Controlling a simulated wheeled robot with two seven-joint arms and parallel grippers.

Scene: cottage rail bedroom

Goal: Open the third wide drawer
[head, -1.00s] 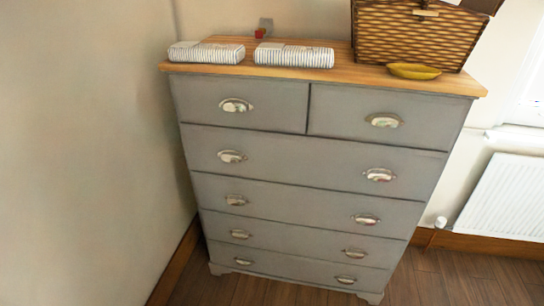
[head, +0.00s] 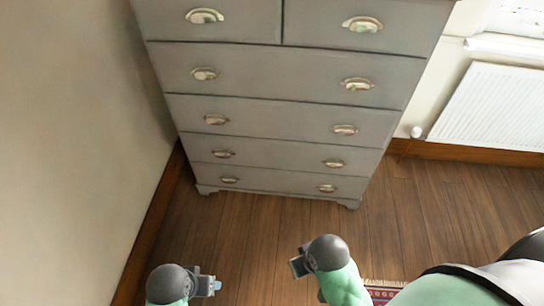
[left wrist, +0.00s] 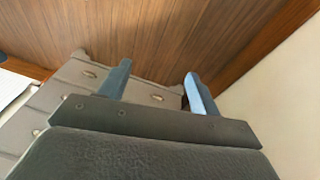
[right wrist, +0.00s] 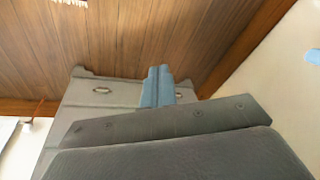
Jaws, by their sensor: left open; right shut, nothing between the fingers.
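The grey chest of drawers (head: 270,60) stands ahead with every drawer shut. Below two small top drawers are wide drawers; the third wide drawer (head: 278,165) has two metal cup handles, one at left (head: 223,153) and one at right (head: 334,163). My left gripper (head: 212,285) is low in the head view, in front of the chest and apart from it. Its fingers are open and empty in the left wrist view (left wrist: 157,75). My right gripper (head: 296,264) is also apart from the chest; its fingers are shut together, empty, in the right wrist view (right wrist: 158,75).
A bare wall (head: 70,130) runs close along the chest's left side. A white radiator (head: 490,105) is on the back wall at right. The wooden floor (head: 260,225) before the chest is clear. A patterned rug (head: 382,293) shows at the bottom.

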